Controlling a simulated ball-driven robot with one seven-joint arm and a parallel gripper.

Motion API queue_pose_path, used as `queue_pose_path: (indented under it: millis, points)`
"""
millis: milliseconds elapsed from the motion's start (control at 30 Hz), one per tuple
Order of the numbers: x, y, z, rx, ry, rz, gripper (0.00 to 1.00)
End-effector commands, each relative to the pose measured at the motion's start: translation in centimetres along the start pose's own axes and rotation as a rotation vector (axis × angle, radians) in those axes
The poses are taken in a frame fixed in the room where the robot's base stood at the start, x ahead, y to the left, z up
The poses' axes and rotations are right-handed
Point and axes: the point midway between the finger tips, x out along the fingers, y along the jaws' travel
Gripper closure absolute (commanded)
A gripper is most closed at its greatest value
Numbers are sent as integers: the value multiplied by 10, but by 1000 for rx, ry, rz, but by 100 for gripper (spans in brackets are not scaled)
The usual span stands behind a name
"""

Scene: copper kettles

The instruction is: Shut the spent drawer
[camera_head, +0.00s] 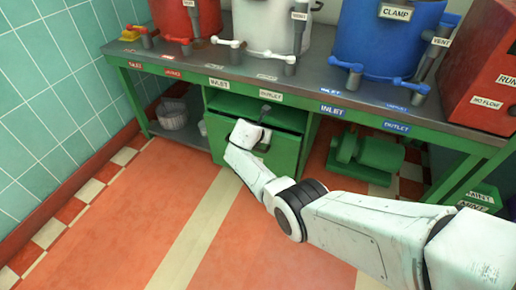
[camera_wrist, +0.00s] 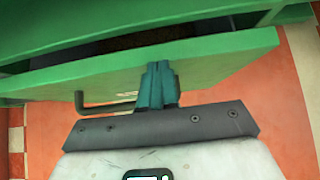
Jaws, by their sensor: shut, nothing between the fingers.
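The green drawer (camera_head: 285,150) sits under the bench in the head view, and its front stands out from the bench frame. In the wrist view the drawer front (camera_wrist: 225,68) crosses the picture, with a dark gap behind its top edge, so it is partly open. Its bent bar handle (camera_wrist: 105,106) shows to the left of my fingers. My gripper (camera_wrist: 158,70) is shut and empty, with its teal fingers at the drawer front beside the handle. I cannot tell whether the fingertips touch the panel. No label naming the drawer is readable.
The bench (camera_head: 205,76) carries red, white and blue vessels (camera_head: 385,40) with taps, and a red box (camera_head: 485,80). A green machine (camera_head: 368,155) stands under the bench on the right, a pale basket (camera_head: 172,114) on the left. The floor in front is clear.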

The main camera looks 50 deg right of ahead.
Motion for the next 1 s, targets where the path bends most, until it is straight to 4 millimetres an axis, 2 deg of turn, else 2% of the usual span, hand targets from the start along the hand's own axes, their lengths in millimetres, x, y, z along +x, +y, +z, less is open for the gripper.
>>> queue_pose_path:
  millis: [33,200,700,867,1000]
  points:
    - [6,0,2,0,1,-1,100]
    - [13,0,10,-1,1,0,100]
    - [14,2,16,3,-4,7,100]
    - [8,2,14,2,-3,5,100]
    - [-7,3,2,-4,0,2,100]
